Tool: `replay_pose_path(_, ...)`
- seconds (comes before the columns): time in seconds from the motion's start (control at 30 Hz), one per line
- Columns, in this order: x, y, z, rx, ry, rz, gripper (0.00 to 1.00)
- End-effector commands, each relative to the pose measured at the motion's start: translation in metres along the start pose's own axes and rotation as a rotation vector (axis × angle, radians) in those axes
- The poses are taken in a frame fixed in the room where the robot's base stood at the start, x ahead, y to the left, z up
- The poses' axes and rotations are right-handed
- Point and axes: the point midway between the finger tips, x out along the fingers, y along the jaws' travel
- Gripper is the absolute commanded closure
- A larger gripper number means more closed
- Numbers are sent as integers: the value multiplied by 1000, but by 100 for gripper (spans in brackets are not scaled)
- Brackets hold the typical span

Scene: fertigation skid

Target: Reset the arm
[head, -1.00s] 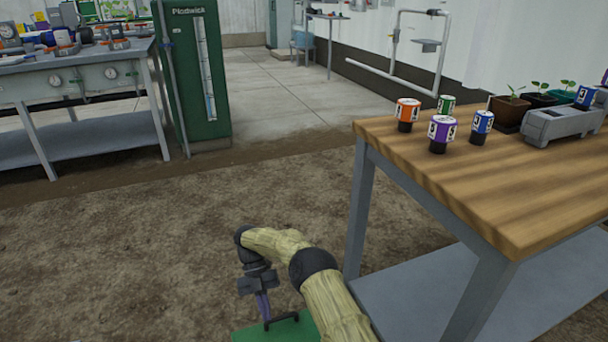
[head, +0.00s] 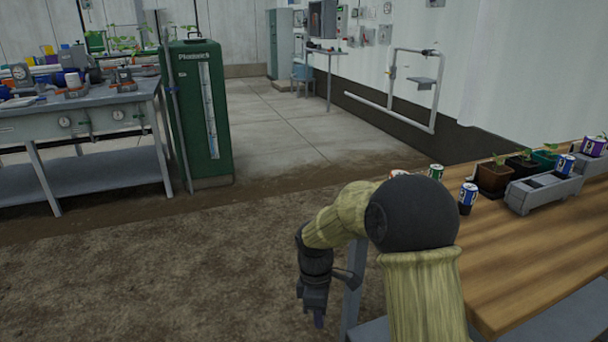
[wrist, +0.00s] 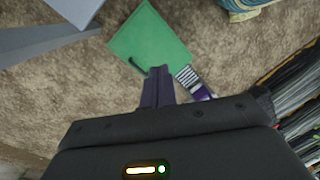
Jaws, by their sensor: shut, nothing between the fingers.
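My gripper (head: 318,320) hangs from my raised, bent arm to the left of the wooden table's near leg, pointing down. In the wrist view my gripper (wrist: 158,72) has its purple fingers together, with nothing between them. Below it, a green panel with a dark handle (wrist: 150,32) shows over the brown ground. A purple and white striped item (wrist: 195,82) shows just right of the fingertips, partly hidden by the gripper body.
The wooden table (head: 530,250) on the right holds small labelled canisters (head: 467,196), potted seedlings (head: 494,177) and a grey holder (head: 543,192). A green cabinet (head: 203,110) and a grey bench (head: 90,120) stand at the back left. The soil floor between is open.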

Motion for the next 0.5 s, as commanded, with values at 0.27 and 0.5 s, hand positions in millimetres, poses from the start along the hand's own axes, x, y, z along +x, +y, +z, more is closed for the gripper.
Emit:
replay_pose_path(0.27,-57,-53,76,638,124,140,100)
replay_pose_path(0.5,-78,-94,120,1074,256,206,100)
